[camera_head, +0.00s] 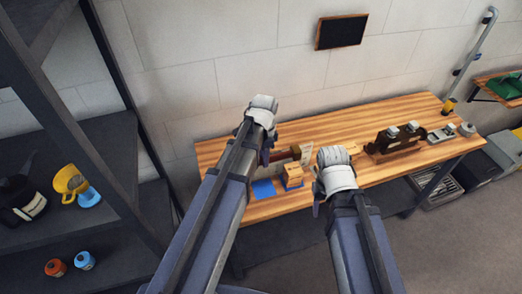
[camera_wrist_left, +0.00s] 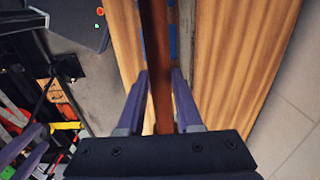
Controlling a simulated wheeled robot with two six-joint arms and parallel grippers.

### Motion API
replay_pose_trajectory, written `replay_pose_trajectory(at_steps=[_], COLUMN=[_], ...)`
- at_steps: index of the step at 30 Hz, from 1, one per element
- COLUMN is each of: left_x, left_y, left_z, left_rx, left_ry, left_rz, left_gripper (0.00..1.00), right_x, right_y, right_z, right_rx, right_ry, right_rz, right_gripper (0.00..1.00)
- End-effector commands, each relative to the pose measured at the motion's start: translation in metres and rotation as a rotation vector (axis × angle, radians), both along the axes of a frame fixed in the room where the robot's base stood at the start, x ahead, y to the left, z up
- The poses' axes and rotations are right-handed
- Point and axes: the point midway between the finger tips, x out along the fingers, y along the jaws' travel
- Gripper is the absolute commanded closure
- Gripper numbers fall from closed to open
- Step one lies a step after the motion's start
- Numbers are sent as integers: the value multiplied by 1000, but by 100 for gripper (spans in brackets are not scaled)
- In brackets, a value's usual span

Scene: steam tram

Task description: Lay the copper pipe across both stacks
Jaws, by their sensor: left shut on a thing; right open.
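The copper pipe (camera_wrist_left: 156,50) runs lengthwise between the fingers of my left gripper (camera_wrist_left: 158,82) in the left wrist view, and the gripper is shut on it. Beyond it lie the wooden tabletop and a strip with blue patches. In the head view my left gripper (camera_head: 266,157) is over the left part of the bench, its fingertips mostly hidden. A stack of light wooden blocks (camera_head: 293,171) stands on a blue base between my two arms. I cannot make out the second stack clearly. My right gripper (camera_head: 318,200) is open near the bench's front edge, right of the stack.
The wooden bench (camera_head: 345,122) is clear along the back. A blue patch (camera_head: 263,188) lies at its front left. A dark wooden rack (camera_head: 394,145) and metal fittings (camera_head: 441,134) stand to the right. A dark shelf (camera_head: 75,200) is at far left.

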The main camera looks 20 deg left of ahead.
Motion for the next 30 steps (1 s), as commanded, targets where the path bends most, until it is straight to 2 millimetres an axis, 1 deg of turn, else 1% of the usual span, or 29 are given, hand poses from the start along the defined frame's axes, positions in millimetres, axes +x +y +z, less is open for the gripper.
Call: replay_pose_trajectory(at_steps=[8, 13, 30], left_x=[0, 0, 0], left_y=[0, 0, 0], left_z=[-2, -9, -50], left_rx=[0, 0, 0], left_ry=[0, 0, 0], left_rz=[0, 0, 0], left_gripper=[100, 100, 100], right_x=[0, 0, 0], right_y=[0, 0, 0], right_z=[-2, -9, -50], right_rx=[0, 0, -1], right_ry=[0, 0, 0], right_rz=[0, 1, 3], right_gripper=[50, 50, 50])
